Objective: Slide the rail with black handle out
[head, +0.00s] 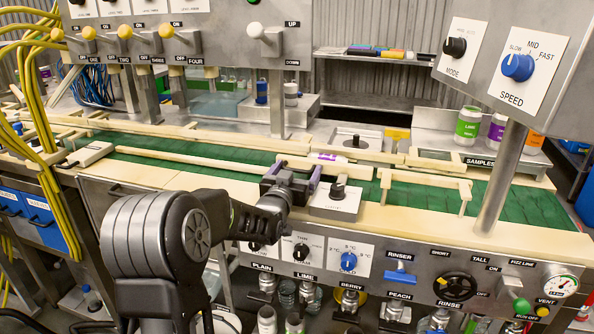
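I see two black knobs that could be the rail's handle, and I cannot tell which one belongs to it. One black knob (338,190) stands on a grey block (337,206) at the front edge of the green conveyor (200,165). The other black knob (356,141) stands on a flat metal plate (372,137) behind the conveyor. My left gripper (292,172) is over the conveyor's front edge, just left of the grey block. Its two dark fingers are apart, with nothing clearly seen between them. My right gripper is out of view.
A white can with a purple label (328,157) lies partly hidden behind my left gripper. Cream guide rails (200,165) border the conveyor. A speed panel (517,66) on a metal post (500,180) stands at right. A control panel (400,265) lies below. Yellow cables (40,120) hang at left.

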